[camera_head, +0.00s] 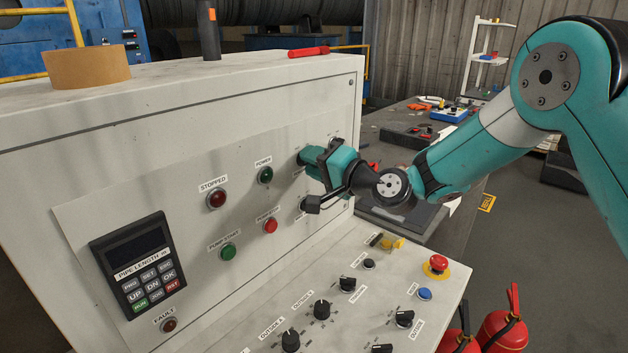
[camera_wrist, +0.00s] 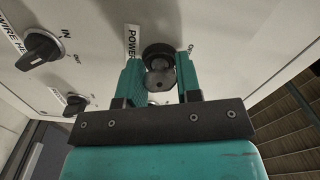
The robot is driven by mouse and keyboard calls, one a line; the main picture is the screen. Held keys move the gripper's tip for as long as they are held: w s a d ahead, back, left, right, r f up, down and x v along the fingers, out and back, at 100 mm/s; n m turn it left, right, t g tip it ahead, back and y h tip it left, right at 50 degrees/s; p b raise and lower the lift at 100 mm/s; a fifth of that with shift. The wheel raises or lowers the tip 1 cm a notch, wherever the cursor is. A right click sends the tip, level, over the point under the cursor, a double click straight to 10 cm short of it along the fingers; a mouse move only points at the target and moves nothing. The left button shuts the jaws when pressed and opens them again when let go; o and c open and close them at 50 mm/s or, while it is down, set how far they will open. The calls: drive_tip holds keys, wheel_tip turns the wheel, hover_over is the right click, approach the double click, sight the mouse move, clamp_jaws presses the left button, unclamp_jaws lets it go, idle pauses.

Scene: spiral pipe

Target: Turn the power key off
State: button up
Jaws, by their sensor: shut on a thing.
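The power key (camera_wrist: 160,80) shows in the wrist view as a rounded grey metal piece in front of a round black lock. A label reading POWER is beside it on the left. My gripper (camera_wrist: 161,72) has its two teal fingers on either side of the key, shut on it. In the head view my gripper (camera_head: 304,158) reaches the upright face of the control panel (camera_head: 130,215) at its right part. There the gripper hides the key. Whether the key points to on or off cannot be read.
In the wrist view, a black knob (camera_wrist: 42,48) marked IN and another knob (camera_wrist: 76,103) are to the left. The head view shows a green POWER lamp (camera_head: 265,175), a red STOPPED lamp (camera_head: 217,199), and a red emergency button (camera_head: 437,264) on the lower desk.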

drive_tip(key=shift+f+n+b, duration=0.15)
drive_tip(key=shift+n+b, duration=0.75)
drive_tip(key=shift+b, duration=0.25)
drive_tip(key=o, duration=0.9)
drive_tip(key=shift+d, duration=0.1)
drive_tip(key=b+v, duration=0.6)
drive_tip(key=v, duration=1.1)
drive_tip(key=shift+s+d+b, duration=0.1)
drive_tip(key=shift+s+b, duration=0.05)
drive_tip(key=shift+b, duration=0.2)
